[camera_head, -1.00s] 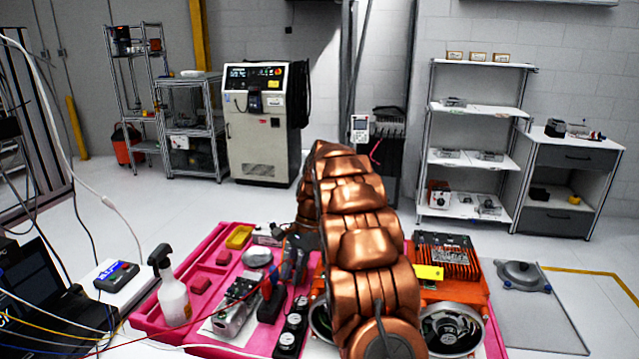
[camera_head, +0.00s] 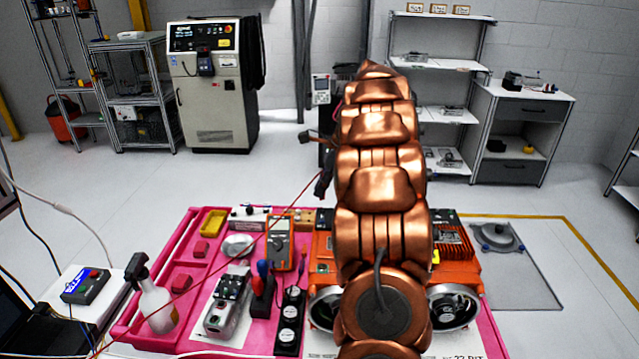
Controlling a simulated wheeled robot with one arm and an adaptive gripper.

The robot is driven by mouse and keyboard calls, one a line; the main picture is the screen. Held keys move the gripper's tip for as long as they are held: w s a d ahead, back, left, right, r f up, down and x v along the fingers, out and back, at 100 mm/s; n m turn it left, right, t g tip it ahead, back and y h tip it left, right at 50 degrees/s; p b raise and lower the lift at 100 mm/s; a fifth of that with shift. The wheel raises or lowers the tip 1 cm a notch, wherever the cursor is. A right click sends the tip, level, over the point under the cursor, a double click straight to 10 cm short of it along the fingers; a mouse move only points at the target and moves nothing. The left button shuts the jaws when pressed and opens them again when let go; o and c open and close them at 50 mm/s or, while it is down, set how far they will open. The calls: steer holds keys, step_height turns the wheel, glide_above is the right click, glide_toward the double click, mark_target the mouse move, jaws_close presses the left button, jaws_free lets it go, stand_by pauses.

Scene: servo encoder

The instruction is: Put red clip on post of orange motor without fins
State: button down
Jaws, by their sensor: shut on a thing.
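My gripper (camera_head: 324,174) is a dark shape at the left edge of my copper arm, raised above the table and mostly hidden by the arm. A thin red wire runs up to it from the lower left. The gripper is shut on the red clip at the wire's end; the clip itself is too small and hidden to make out. The orange motor without fins (camera_head: 323,278) is at the left of the arm, largely covered by it; its post is not visible.
The pink table (camera_head: 196,225) holds a multimeter (camera_head: 280,243), a black stand (camera_head: 262,299) with red and blue parts, a grey device (camera_head: 228,303), a black strip of round dials (camera_head: 289,318) and a spray bottle (camera_head: 156,300). Shelves and a cabinet stand behind.

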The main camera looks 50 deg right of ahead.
mark_target(321, 218)
steer(key=shift+f+b, duration=0.3)
steer(key=shift+f, duration=3.2)
steer(key=shift+f+p, duration=0.15)
steer(key=shift+p, duration=0.15)
steer(key=c, duration=1.1)
jaws_free()
steer(key=shift+o, duration=0.2)
steer(key=shift+r, duration=3.55)
